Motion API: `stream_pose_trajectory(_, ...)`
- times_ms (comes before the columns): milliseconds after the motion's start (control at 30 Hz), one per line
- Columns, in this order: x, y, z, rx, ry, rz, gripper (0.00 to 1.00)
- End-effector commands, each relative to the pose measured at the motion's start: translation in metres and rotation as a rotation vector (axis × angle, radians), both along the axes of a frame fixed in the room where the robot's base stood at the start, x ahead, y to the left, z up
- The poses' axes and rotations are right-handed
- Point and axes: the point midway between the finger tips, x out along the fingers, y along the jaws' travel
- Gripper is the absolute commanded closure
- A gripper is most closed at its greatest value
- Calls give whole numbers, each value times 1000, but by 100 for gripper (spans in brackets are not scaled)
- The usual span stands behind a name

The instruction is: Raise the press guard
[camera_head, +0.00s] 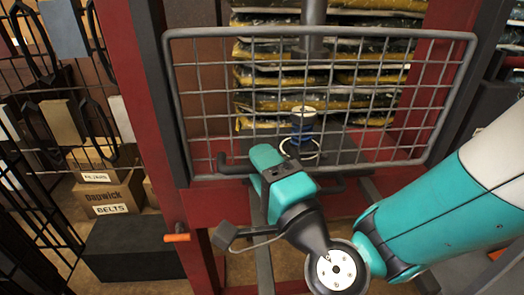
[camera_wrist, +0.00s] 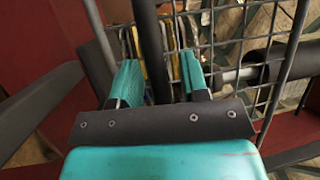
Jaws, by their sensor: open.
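The press guard (camera_head: 393,99) is a grey wire-mesh panel in a tube frame, hanging in front of the red press. A dark bar handle (camera_head: 236,170) runs along its lower edge, its middle hidden behind my gripper. My gripper (camera_head: 266,160) is at this handle, below the left-middle of the mesh. In the wrist view, my gripper's (camera_wrist: 158,78) two teal fingers stand apart with a dark bar (camera_wrist: 148,28), likely the handle, between them. Gaps show on both sides of the bar. The mesh (camera_wrist: 228,50) lies beyond the fingers.
The red press frame (camera_head: 150,85) stands around the guard. Behind the mesh are stacked yellow and dark packs (camera_head: 265,77) and a press rod (camera_head: 313,15). An orange-tipped lever (camera_head: 176,238) sticks out at lower left. Shelving with a belts box (camera_head: 108,198) is farther left.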

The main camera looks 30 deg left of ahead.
Motion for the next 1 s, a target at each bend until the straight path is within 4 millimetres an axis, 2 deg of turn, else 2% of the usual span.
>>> stream_pose_trajectory(267, 0, 1, -1, 0, 1, 1, 59)
stream_pose_trajectory(433, 0, 1, -1, 0, 1, 0, 98)
stream_pose_trajectory(467, 0, 1, -1, 0, 1, 0, 100)
stream_pose_trajectory(767, 1, 0, 3, -2, 0, -1, 100)
stream_pose_trajectory(1000, 1, 0, 29, 2, -1, -2, 100)
